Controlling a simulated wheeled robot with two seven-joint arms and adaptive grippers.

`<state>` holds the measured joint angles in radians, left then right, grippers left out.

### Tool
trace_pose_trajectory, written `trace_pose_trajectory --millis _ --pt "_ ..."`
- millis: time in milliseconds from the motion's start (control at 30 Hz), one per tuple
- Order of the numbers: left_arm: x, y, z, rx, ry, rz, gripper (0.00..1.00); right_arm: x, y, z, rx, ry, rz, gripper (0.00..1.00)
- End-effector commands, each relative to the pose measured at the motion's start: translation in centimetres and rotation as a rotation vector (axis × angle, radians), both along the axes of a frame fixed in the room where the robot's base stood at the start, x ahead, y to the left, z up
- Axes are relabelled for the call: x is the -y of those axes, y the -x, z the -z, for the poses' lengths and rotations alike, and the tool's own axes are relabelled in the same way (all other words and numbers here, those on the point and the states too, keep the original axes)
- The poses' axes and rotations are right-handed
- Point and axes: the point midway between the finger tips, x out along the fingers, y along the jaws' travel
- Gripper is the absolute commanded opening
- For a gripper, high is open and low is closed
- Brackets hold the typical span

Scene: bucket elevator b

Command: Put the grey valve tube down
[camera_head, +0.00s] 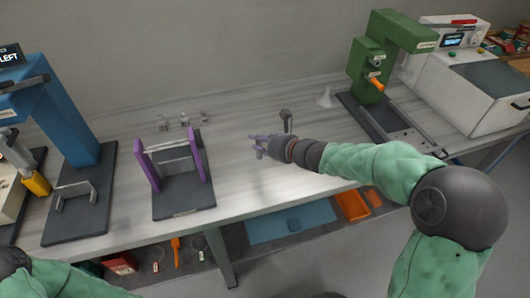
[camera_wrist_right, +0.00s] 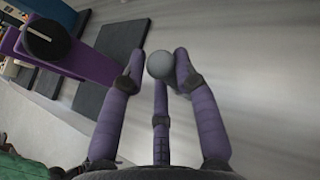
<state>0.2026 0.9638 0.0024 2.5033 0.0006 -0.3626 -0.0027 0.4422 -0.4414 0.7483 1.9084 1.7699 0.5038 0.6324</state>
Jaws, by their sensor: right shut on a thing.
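My right gripper (camera_head: 256,143) has purple fingers and points left over the pale table (camera_head: 240,190), right of the purple-sided stand (camera_head: 183,213). In the wrist view the right gripper (camera_wrist_right: 158,68) is shut on the grey valve tube (camera_wrist_right: 160,65). Only a round, smooth grey end of it shows between the fingertips. The rest of the tube is hidden, and I cannot tell whether it touches the table. My left gripper is out of view.
Several small grey parts, one of them a small fitting (camera_head: 185,120), stand behind the purple-sided stand. A blue press (camera_head: 68,120) is at left. A green press (camera_head: 400,40) and a white machine (camera_head: 470,85) are at right. Table front is clear.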

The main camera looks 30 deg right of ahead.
Motion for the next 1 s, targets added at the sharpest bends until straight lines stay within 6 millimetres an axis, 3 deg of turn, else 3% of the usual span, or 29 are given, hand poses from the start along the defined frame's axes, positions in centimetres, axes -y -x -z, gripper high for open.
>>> trace_pose_trajectory --millis 100,433,633,1000 --pt "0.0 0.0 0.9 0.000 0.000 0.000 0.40 1.2 -0.5 1.5 0.003 0.002 0.001 0.00" --pt "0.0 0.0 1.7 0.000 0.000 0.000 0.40 2.6 -1.1 3.3 0.003 0.001 0.002 0.00" --pt "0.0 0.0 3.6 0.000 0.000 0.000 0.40 2.4 -1.0 5.8 0.005 0.002 0.000 0.00" --pt "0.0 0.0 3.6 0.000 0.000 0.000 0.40 2.4 -1.0 6.0 0.005 0.002 0.000 0.00"
